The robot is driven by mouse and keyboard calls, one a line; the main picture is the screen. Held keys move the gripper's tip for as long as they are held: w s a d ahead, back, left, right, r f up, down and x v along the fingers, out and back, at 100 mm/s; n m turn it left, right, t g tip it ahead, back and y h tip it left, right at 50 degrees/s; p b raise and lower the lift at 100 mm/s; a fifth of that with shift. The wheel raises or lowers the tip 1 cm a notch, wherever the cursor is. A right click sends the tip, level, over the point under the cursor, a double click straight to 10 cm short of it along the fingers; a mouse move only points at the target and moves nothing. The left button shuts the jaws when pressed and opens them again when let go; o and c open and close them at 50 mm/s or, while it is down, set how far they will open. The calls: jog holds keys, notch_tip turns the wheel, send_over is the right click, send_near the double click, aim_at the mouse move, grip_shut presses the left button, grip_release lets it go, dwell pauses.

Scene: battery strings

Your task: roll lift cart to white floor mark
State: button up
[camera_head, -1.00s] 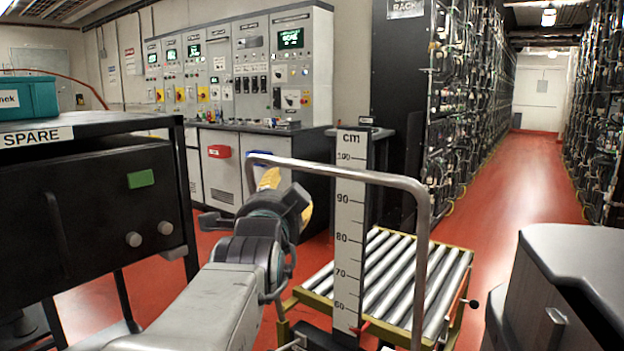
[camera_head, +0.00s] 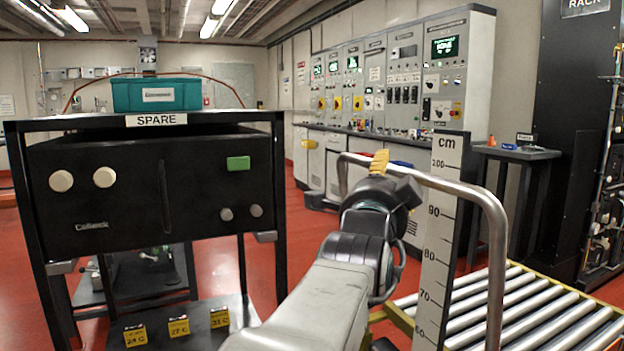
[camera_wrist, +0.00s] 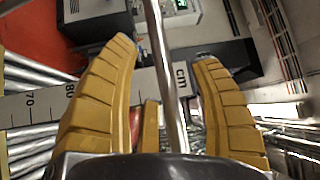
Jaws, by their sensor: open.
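The lift cart has a roller top (camera_head: 530,310), a grey tubular push handle (camera_head: 495,235) and an upright cm scale (camera_head: 440,230). It stands at the lower right in the head view. My gripper (camera_head: 380,165) is at the left part of the handle, its far side partly hidden by my arm. In the wrist view my open gripper (camera_wrist: 162,50) has one yellow finger on each side of the handle bar (camera_wrist: 168,85), with gaps between. The scale (camera_wrist: 40,103) lies behind the fingers there. No white floor mark shows in either view.
A black rack marked SPARE (camera_head: 150,190) with a teal box (camera_head: 157,94) on top stands close on the left. Grey control cabinets (camera_head: 400,85) line the back wall. A small dark table (camera_head: 515,155) and tall battery rack (camera_head: 570,140) stand at right. Red floor (camera_head: 215,265) shows between.

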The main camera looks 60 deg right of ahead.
jog(key=shift+x, duration=1.3)
jog(key=shift+c, duration=0.5)
jog(key=c, duration=0.6)
jog(key=shift+r, duration=0.25)
grip_shut()
jog(key=shift+c, duration=2.1)
grip_release()
jog(key=shift+a, duration=0.1)
jog(key=shift+o, duration=0.7)
jog(key=shift+w, duration=0.15)
jog(key=o, duration=1)
jog(key=shift+s, duration=0.2)
